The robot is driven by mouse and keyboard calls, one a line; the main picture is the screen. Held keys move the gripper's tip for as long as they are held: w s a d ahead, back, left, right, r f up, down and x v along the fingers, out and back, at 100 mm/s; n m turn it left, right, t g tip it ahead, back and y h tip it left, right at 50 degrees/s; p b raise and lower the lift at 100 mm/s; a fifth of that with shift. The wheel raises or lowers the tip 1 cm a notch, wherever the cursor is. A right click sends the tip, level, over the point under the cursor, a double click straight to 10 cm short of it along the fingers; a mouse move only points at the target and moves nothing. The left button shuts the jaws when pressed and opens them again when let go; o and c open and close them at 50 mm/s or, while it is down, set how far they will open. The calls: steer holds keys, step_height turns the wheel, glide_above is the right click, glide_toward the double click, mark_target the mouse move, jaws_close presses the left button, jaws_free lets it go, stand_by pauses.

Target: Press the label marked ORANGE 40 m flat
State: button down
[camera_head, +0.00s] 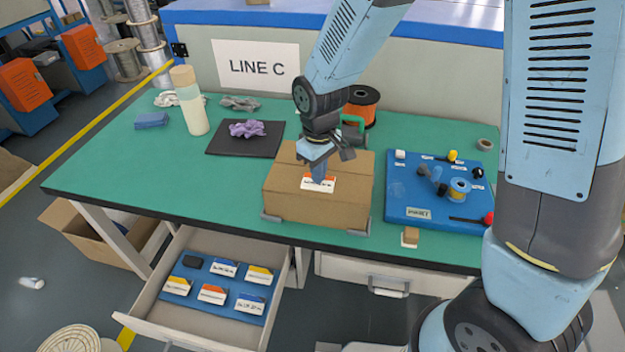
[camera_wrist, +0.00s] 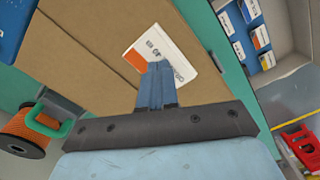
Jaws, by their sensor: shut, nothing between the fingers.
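The label (camera_head: 314,185) is white with an orange end and lies on top of the brown cardboard box (camera_head: 318,209) on the green table. In the wrist view the label (camera_wrist: 160,50) shows partly, with its print cut off by my fingers. My gripper (camera_head: 320,178) is shut and empty, pointing down over the label. In the wrist view the fingertips (camera_wrist: 156,66) overlap the label's edge. I cannot tell whether they touch it. No raised corner is clear on the visible part of the label.
The open drawer (camera_head: 170,325) below holds several labels on a blue mat. The blue tray (camera_head: 405,210) with small parts is right of the box. An orange spool (camera_head: 362,100) stands behind it, and a bottle (camera_head: 190,103) and black mat (camera_head: 225,145) are at left.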

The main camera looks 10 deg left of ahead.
steer(key=shift+r, duration=0.1)
step_height(320, 180, up, 8)
stand_by(0.7)
stand_by(0.4)
steer(key=d+r+m+t, duration=0.3)
steer(key=d+r+m, duration=0.2)
steer(key=d+r, duration=0.9)
steer(key=s+d+r+m+t, duration=0.1)
steer(key=s+d+r+m, duration=0.1)
steer(key=s+d, duration=0.3)
steer(key=s+d+r+m+t, duration=0.1)
steer(key=s+d+r+m, duration=0.2)
steer(key=s+d, duration=0.3)
steer(key=d+m, duration=0.1)
steer(key=d, duration=0.3)
steer(key=shift+d+t, duration=0.15)
steer(key=shift+t, duration=0.15)
